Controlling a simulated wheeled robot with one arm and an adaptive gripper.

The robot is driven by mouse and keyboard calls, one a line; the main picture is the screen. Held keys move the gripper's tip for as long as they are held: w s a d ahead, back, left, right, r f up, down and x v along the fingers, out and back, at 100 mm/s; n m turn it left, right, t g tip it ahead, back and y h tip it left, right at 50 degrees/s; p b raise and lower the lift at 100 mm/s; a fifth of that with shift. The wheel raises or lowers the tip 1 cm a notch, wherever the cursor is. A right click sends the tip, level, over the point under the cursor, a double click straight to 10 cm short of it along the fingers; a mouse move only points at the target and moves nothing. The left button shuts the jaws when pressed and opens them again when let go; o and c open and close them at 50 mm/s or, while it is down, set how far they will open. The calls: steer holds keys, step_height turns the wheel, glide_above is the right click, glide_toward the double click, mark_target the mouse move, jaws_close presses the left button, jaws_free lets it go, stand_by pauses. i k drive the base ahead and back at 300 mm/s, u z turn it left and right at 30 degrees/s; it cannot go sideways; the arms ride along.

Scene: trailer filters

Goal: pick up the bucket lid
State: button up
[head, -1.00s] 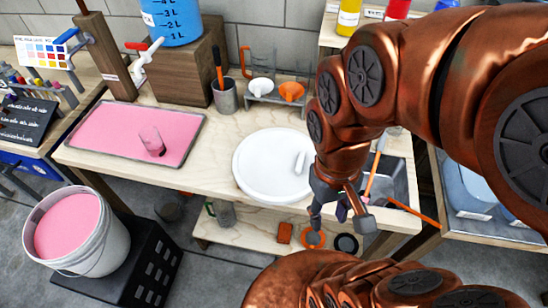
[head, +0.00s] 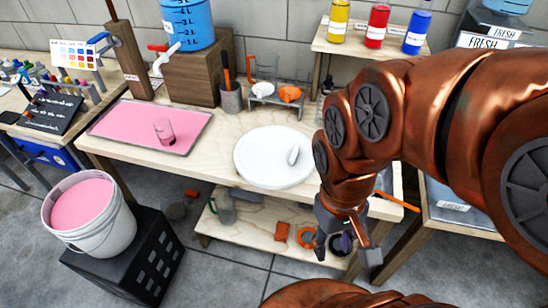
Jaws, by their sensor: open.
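The bucket lid (head: 262,165) is a round white disc with a raised handle (head: 294,154) near its right side. It lies flat on the light wooden bench, with its front edge at the bench's front edge. My gripper (head: 345,256) is open and empty, pointing down in front of the bench, to the right of and nearer than the lid. It does not touch the lid. The white bucket (head: 108,232) of pink liquid stands uncovered on a black crate at the lower left.
A tray of pink liquid (head: 125,134) with a glass in it lies left of the lid. Behind are a grey cup (head: 231,98) and a rack with funnels (head: 281,104). A lower shelf (head: 258,240) holds small items. My arm covers the bench's right end.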

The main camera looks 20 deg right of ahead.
mark_target(269, 158)
steer(key=u, duration=1.7)
steer(key=i, duration=1.4)
steer(key=z, duration=2.1)
